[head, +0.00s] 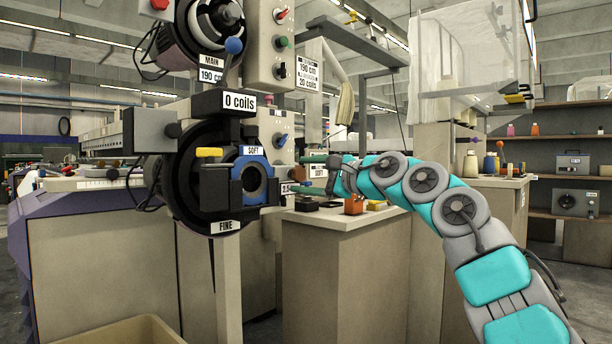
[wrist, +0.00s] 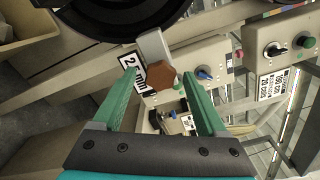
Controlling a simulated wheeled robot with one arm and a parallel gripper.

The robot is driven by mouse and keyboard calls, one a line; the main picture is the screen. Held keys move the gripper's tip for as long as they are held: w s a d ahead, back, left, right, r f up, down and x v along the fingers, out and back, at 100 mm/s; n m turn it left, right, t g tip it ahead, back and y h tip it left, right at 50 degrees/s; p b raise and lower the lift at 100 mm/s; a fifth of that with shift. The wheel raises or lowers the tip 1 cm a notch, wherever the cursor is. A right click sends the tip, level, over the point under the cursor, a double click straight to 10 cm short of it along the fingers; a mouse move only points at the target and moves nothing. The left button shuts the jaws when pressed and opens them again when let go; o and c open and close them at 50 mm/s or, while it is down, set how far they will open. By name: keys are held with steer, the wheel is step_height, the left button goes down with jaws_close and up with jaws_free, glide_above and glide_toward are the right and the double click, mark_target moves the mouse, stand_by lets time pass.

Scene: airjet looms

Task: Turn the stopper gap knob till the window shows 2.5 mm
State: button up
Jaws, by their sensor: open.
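The likely stopper gap knob is a brown hexagonal knob (wrist: 161,75) beside a grey bar in the wrist view. My gripper (wrist: 158,76) is open, with one green finger on each side of the knob and visible space around it. I cannot tell the depth between fingertips and knob. The white window (wrist: 127,61) shows a "2" and "mm", partly covered by the left finger. In the head view the window (head: 287,188) seems to read 2.5, its right part hidden. My gripper (head: 314,159) there reaches the loom feeder's right side; the knob is not clear.
In the head view the feeder (head: 225,225) carries a yellow lever (head: 209,152) and a "0 coils" display (head: 239,101). A cluttered bench (head: 345,218) stands behind my gripper.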

steer(key=shift+d, duration=0.1)
steer(key=shift+f+b+v, duration=0.2)
steer(key=shift+b+v, duration=0.65)
steer(key=shift+b, duration=0.15)
steer(key=shift+b+v, duration=1.35)
steer(key=shift+v, duration=0.75)
steer(key=shift+r, duration=0.2)
steer(key=b+v, duration=0.1)
steer(key=v, duration=0.6)
steer(key=shift+s+d+b, duration=0.25)
steer(key=shift+d+b, duration=0.05)
steer(key=shift+b, duration=0.05)
